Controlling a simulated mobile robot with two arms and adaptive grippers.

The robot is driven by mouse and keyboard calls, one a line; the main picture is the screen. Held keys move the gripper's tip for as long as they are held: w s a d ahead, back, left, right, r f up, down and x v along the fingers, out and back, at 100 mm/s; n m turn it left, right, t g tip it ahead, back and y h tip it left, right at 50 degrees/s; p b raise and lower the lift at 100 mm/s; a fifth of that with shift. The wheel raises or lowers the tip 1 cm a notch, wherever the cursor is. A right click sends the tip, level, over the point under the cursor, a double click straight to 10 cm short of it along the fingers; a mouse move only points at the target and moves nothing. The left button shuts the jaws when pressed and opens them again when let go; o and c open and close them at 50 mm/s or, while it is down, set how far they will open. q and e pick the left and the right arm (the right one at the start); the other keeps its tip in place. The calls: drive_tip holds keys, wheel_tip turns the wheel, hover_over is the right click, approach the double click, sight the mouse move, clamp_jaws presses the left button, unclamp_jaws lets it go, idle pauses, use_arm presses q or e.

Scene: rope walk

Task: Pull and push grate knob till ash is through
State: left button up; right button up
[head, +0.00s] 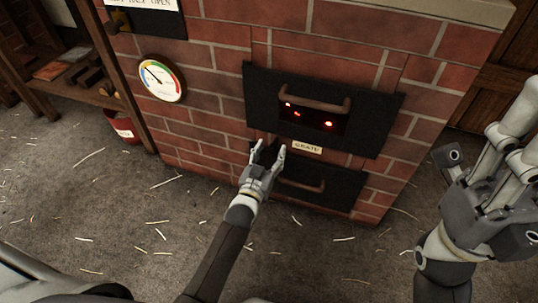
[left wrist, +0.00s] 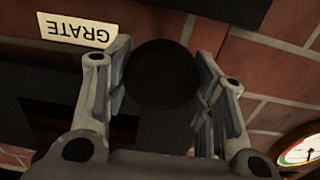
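The grate knob is a dark round knob in the left wrist view (left wrist: 160,76), between the two fingers of my left gripper (left wrist: 162,62). Both fingers lie against its sides, so the gripper looks shut on it. In the head view my left gripper (head: 270,150) is at the brick front, left of the cream GRATE label (head: 307,147), and mostly hides the knob. The label also shows upside down in the left wrist view (left wrist: 76,30). Above is a black firebox door (head: 365,130) with red embers (head: 328,124) in its opening. My right gripper (head: 515,125) is raised at the right, empty and apparently open.
A lower black door (head: 340,196) with a bar handle (head: 303,186) sits under the label. A round dial gauge (head: 161,79) is on the bricks at left. A wooden shelf (head: 82,97) and red bucket (head: 126,131) stand further left. Straw litters the open floor.

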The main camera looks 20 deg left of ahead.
use_arm(q)
drive_tip(key=o, duration=0.3)
drive_tip(key=shift+w, duration=0.15)
drive_tip(key=shift+s+f, duration=0.1)
drive_tip(key=shift+s, duration=0.45)
drive_tip(key=s, duration=1.1)
drive_tip(key=shift+a, duration=0.2)
drive_tip(key=shift+w+d+r+p, duration=0.15)
drive_tip(key=shift+w+r+p, duration=0.15)
drive_tip(key=shift+p, duration=0.2)
